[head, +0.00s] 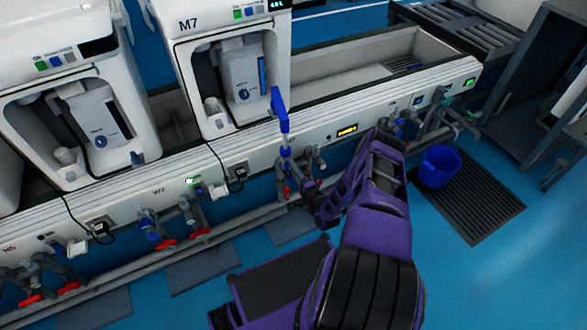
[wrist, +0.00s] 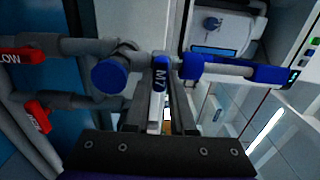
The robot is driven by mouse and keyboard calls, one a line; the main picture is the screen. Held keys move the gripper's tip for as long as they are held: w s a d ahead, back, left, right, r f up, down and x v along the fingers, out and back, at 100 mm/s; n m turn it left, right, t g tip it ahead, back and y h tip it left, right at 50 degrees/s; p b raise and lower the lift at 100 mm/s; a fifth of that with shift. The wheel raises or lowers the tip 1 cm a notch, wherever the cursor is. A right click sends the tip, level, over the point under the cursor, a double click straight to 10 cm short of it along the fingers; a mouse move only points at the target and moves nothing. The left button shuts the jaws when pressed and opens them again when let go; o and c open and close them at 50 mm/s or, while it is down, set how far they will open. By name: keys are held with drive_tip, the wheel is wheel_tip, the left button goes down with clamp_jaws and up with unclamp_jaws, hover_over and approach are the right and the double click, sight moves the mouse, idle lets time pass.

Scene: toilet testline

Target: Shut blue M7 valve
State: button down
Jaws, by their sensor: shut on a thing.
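The blue M7 valve shows in the wrist view as a small blue handle marked M7 (wrist: 159,74), between the tips of my gripper's two grey fingers (wrist: 161,92). My gripper is shut on this handle. In the head view the valve (head: 285,152) is on the pipes below the M7 unit (head: 232,68), and my purple gripper (head: 322,200) reaches it from the right. The fingertips' contact is hard to see there. A blue-ended lever or spout (head: 281,108) stands upright above the valve. It lies to the right in the wrist view (wrist: 265,73).
Red-handled valves (wrist: 22,55) are left of my fingers in the wrist view. More valves and grey pipes (head: 240,222) run along the bench front. A blue bucket (head: 438,167) stands on a dark floor grate (head: 480,205) at the right. Blue floor is open at lower right.

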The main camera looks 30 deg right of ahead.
idle(0.4)
drive_tip(key=c, duration=0.8)
unclamp_jaws()
drive_tip(key=shift+o, duration=0.2)
drive_tip(key=shift+s, duration=0.2)
